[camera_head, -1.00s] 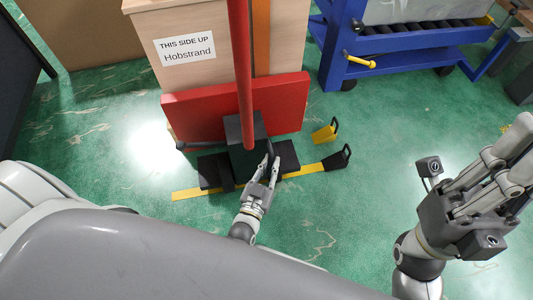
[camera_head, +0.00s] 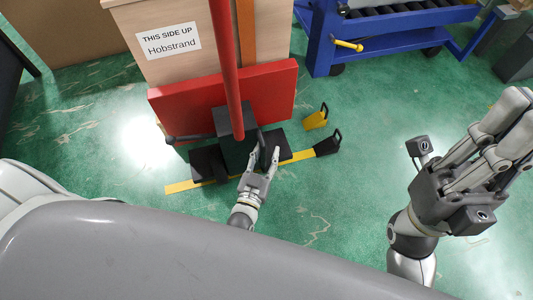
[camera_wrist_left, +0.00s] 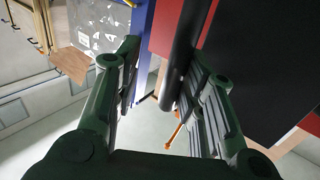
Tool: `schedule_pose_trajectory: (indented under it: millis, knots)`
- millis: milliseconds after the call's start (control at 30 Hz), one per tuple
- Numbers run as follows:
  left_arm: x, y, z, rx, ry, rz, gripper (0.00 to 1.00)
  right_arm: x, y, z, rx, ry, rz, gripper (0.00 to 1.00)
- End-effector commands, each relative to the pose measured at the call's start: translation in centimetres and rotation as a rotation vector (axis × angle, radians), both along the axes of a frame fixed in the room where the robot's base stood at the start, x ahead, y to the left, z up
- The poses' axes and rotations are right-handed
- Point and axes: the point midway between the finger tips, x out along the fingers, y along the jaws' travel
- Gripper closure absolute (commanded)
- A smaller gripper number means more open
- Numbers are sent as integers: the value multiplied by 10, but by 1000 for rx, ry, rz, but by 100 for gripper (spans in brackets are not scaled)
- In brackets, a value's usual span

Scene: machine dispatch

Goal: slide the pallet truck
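The pallet truck has a red upright pole (camera_head: 228,75), a dark grey base housing (camera_head: 238,140) and a red panel (camera_head: 175,112). It stands in front of the boxed load. My left gripper (camera_head: 262,157) is just in front of the dark housing, its fingers apart. In the left wrist view my left gripper (camera_wrist_left: 165,85) is open, with a dark round bar (camera_wrist_left: 183,55) between the fingers, nearer the right one. Whether they touch the bar is unclear. My right gripper (camera_head: 490,135) is raised at the right, away from the truck; its finger gap is unclear.
A tan box (camera_head: 180,70) labelled "THIS SIDE UP Hobstrand" stands behind the red panel. A blue wheeled roller cart (camera_head: 385,65) is at the back right. A yellow and black piece (camera_head: 317,120) lies right of the truck. Green floor (camera_head: 370,120) is clear to the right.

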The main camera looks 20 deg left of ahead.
Motion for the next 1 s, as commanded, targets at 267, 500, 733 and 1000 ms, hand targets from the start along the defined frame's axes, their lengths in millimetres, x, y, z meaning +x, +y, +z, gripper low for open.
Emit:
schedule_pose_trajectory:
  millis: [267, 500, 733, 1000]
  knots:
    - [-6, 1, -2, 1, 4, 2, 63, 0, -1, 1, 1, -5, -2, 100]
    - [-43, 0, -2, 1, 5, 0, 63, 0, 0, 1, 1, -3, -1, 100]
    - [-71, -1, -1, 0, 2, -1, 63, 0, 0, 0, 0, -2, -1, 100]
    - [-75, -1, -1, 0, 1, -1, 63, 0, 0, 0, 0, -1, -1, 100]
